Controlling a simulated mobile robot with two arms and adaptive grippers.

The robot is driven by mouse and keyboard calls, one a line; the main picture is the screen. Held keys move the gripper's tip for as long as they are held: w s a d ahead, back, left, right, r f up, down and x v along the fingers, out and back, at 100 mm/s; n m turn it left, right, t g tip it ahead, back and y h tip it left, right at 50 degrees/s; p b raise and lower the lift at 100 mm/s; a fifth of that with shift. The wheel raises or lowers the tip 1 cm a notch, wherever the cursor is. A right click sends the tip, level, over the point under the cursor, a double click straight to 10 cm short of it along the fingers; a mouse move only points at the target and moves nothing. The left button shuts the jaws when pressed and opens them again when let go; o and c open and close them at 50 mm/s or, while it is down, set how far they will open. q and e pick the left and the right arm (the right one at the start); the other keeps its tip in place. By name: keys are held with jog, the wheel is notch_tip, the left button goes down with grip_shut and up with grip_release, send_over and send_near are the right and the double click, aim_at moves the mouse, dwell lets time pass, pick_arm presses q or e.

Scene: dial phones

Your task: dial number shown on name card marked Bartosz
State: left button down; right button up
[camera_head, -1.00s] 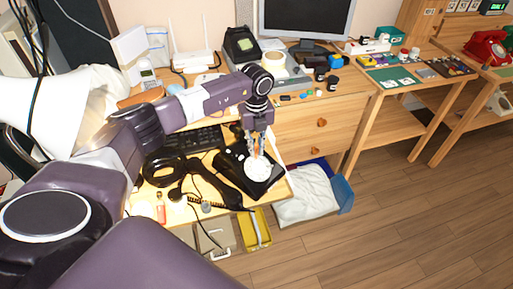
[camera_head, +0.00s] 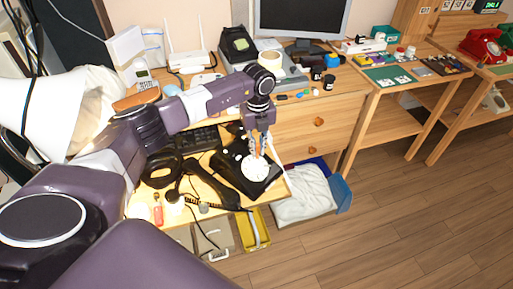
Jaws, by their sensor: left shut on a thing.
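A black phone (camera_head: 229,166) with a white round dial (camera_head: 256,171) lies near the front edge of the wooden desk. A black handset (camera_head: 215,191) lies off the phone, to its left. My left gripper (camera_head: 257,152) points down over the dial, its tips at the far edge of the dial. It is shut on a thin orange thing (camera_head: 257,147), mostly hidden between the fingers. I cannot tell whether its tip touches the dial. No name on any card is readable, so I cannot pick out the Bartosz card. My right gripper is not in view.
A keyboard (camera_head: 196,139) lies behind the phone. Another black phone (camera_head: 238,45) stands at the back, and a red phone (camera_head: 485,42) is at far right. White cards lie on a green mat (camera_head: 387,78). A yellow tray (camera_head: 255,230) sits below the desk edge.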

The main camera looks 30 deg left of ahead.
pick_arm(q)
jog(key=shift+w+d+f, duration=0.2)
jog(key=shift+d, duration=0.3)
jog(key=shift+d+f, duration=0.25)
jog(key=shift+d, duration=0.3)
jog(key=shift+s+d, duration=0.1)
jog(key=shift+d, duration=0.05)
jog(key=shift+s+d+f, duration=0.1)
jog(key=shift+d+f, duration=0.1)
jog(key=shift+d, duration=0.1)
jog(key=shift+s+d+r+p, duration=0.1)
jog(key=shift+d+r+p, duration=0.25)
jog(key=shift+r+p, duration=0.55)
